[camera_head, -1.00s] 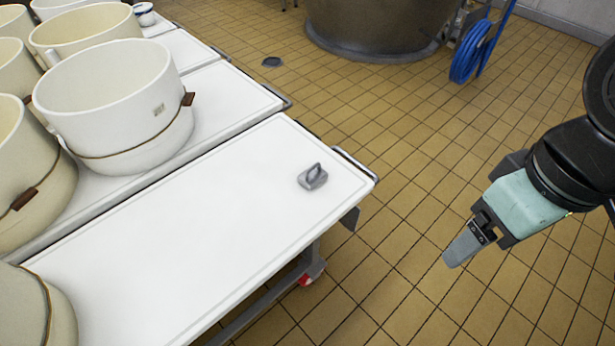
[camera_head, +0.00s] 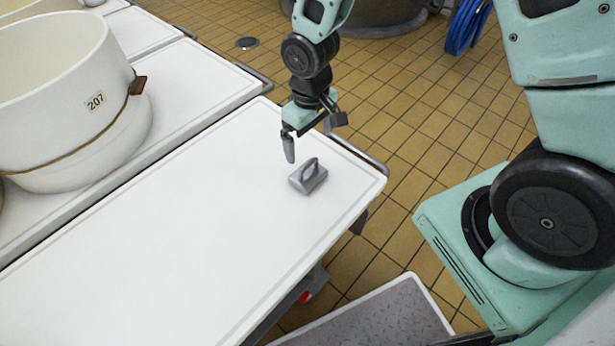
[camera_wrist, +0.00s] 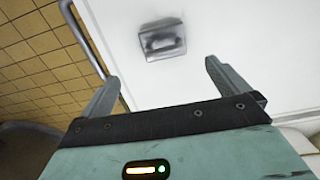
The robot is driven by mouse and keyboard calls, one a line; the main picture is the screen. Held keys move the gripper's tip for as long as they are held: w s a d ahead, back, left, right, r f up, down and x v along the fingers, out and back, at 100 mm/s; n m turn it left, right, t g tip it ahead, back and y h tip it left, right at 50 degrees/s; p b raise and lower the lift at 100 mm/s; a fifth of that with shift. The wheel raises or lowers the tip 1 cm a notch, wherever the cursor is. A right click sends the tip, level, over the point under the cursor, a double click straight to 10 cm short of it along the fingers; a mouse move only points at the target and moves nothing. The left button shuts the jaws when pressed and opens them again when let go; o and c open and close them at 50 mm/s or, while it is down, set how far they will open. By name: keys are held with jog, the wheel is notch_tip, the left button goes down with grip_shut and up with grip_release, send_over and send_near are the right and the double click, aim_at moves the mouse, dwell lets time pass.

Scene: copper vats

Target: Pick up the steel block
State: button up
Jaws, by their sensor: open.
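The steel block (camera_head: 308,178) is a small grey block with a loop handle on top. It sits on the white table top (camera_head: 200,230) near the table's far right end. In the wrist view the block (camera_wrist: 162,44) lies ahead of the fingers, roughly centred between them. My gripper (camera_head: 302,147) is above the table, just behind the block in the head view, pointing down. The wrist view shows my gripper (camera_wrist: 162,82) with its two fingers wide apart and nothing between them. The fingers do not touch the block.
A large cream mould (camera_head: 80,100) with a brown strap and the number 207 stands on the neighbouring table at left. A metal rail (camera_head: 355,155) runs along the table's end. The table top around the block is clear. A blue hose (camera_head: 465,25) hangs at the back.

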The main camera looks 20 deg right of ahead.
jog(key=b, duration=0.1)
send_over(308, 173)
jog(key=f, duration=0.6)
jog(key=shift+w+d+f, duration=0.2)
jog(key=shift+d, duration=0.1)
jog(key=shift+s+a+f+b, duration=0.15)
jog(key=shift+f+b, duration=0.15)
jog(key=shift+f, duration=1)
jog(key=shift+s+a+f+b, duration=0.1)
jog(key=shift+f+b, duration=0.2)
jog(key=shift+f, duration=1)
jog(key=shift+w, duration=0.1)
jog(key=c, duration=2)
